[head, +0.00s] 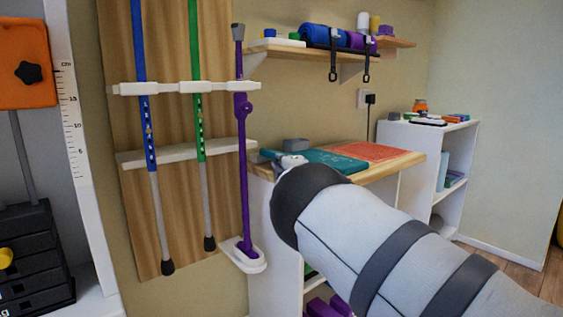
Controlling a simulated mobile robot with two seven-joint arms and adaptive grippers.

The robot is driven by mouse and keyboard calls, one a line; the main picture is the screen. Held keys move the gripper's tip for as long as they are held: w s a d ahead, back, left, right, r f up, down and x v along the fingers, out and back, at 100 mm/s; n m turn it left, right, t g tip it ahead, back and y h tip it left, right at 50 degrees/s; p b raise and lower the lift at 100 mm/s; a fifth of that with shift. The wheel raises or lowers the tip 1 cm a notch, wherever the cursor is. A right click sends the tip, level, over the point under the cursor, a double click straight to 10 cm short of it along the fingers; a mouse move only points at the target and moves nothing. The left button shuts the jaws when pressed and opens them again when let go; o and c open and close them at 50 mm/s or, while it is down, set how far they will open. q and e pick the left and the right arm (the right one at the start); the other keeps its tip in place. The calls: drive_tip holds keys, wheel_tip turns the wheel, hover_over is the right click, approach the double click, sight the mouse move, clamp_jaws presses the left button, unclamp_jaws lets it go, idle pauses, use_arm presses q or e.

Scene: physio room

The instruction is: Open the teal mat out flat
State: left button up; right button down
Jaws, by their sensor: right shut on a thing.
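The teal mat (338,163) lies on the wooden top of a white cabinet, next to an orange-red sheet or mat section (372,151) with faint markings. Whether the two are joined I cannot tell. My right gripper (288,163) is at the teal mat's near left part and is shut on it. My forearm hides most of the gripper and the mat's near edge, so the exact grip does not show. My left gripper is not in view.
A wooden rack (172,215) with blue, green and purple canes stands left. A shelf with rolled mats (322,35) hangs above. A white bookcase (403,134) is at right.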

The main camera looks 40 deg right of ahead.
drive_tip(key=shift+a+f+b, duration=0.2)
drive_tip(key=shift+f+b, duration=0.75)
drive_tip(key=shift+f, duration=0.35)
drive_tip(key=c, duration=1.8)
unclamp_jaws()
drive_tip(key=shift+w+d+f, duration=0.1)
drive_tip(key=shift+d, duration=0.05)
drive_tip(key=shift+o, duration=0.2)
drive_tip(key=v, duration=1.2)
